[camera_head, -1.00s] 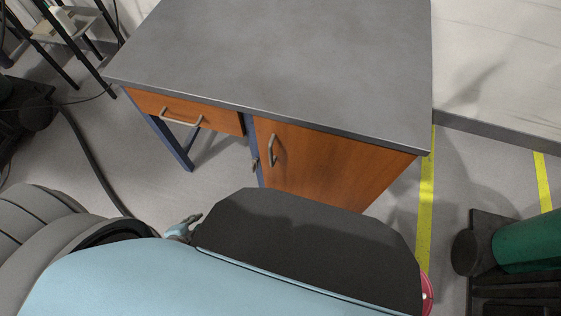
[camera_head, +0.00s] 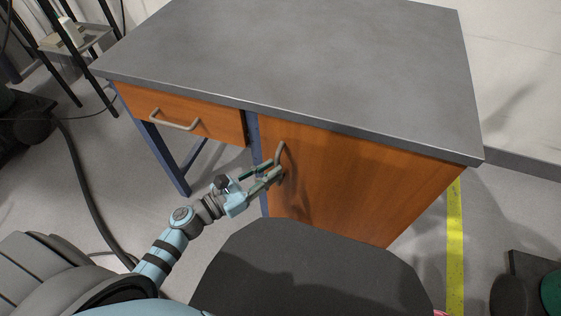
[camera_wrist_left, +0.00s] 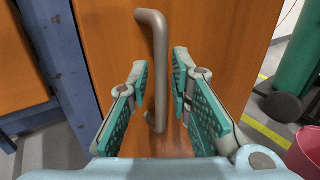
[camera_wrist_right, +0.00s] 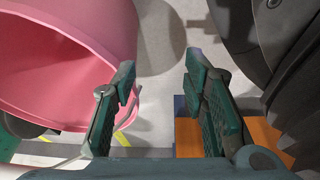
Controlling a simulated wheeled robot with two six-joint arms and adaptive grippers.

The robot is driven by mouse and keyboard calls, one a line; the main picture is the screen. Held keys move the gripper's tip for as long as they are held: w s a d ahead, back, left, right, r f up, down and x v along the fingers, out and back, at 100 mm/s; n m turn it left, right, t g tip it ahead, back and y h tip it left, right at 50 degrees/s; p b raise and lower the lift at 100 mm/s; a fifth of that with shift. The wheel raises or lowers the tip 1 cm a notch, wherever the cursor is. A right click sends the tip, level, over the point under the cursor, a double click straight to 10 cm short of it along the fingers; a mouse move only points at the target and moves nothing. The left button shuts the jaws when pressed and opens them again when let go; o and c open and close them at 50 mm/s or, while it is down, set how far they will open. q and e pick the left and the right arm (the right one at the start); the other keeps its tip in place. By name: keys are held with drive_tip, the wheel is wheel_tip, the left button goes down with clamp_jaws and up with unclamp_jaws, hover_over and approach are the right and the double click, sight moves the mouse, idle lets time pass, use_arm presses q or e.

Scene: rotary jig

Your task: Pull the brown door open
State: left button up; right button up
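The brown door (camera_head: 350,185) is the wooden front on the right side of the desk, and it looks shut. Its grey bar handle (camera_head: 281,154) stands upright near the door's left edge. My left gripper (camera_head: 274,172) is at the handle's lower part. In the left wrist view the handle (camera_wrist_left: 157,70) runs between the two open, green-padded fingers (camera_wrist_left: 160,90), with a gap on both sides. My right gripper (camera_wrist_right: 160,80) shows only in its wrist view, open and empty, with floor between its fingers.
A drawer (camera_head: 180,113) with its own handle is left of the door, under the grey desktop (camera_head: 300,60). A pink bucket (camera_wrist_right: 70,60) is close to my right gripper. A green cylinder (camera_wrist_left: 298,50) stands to the right. A hose (camera_head: 85,190) lies on the left floor.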

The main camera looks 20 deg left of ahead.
sight(279, 184)
use_arm(q)
drive_tip(key=x, duration=0.2)
drive_tip(key=shift+w+d, duration=0.15)
drive_tip(key=shift+w, duration=0.05)
drive_tip(key=shift+w+d, duration=0.2)
drive_tip(key=shift+w, duration=0.1)
use_arm(e)
drive_tip(key=shift+w+f+g, duration=0.15)
drive_tip(key=shift+w+g, duration=0.15)
drive_tip(key=shift+w, duration=0.2)
use_arm(q)
drive_tip(key=shift+f, duration=0.1)
clamp_jaws()
use_arm(e)
drive_tip(key=shift+s, duration=0.2)
use_arm(q)
drive_tip(key=shift+s, duration=0.1)
use_arm(e)
drive_tip(key=shift+s, duration=0.15)
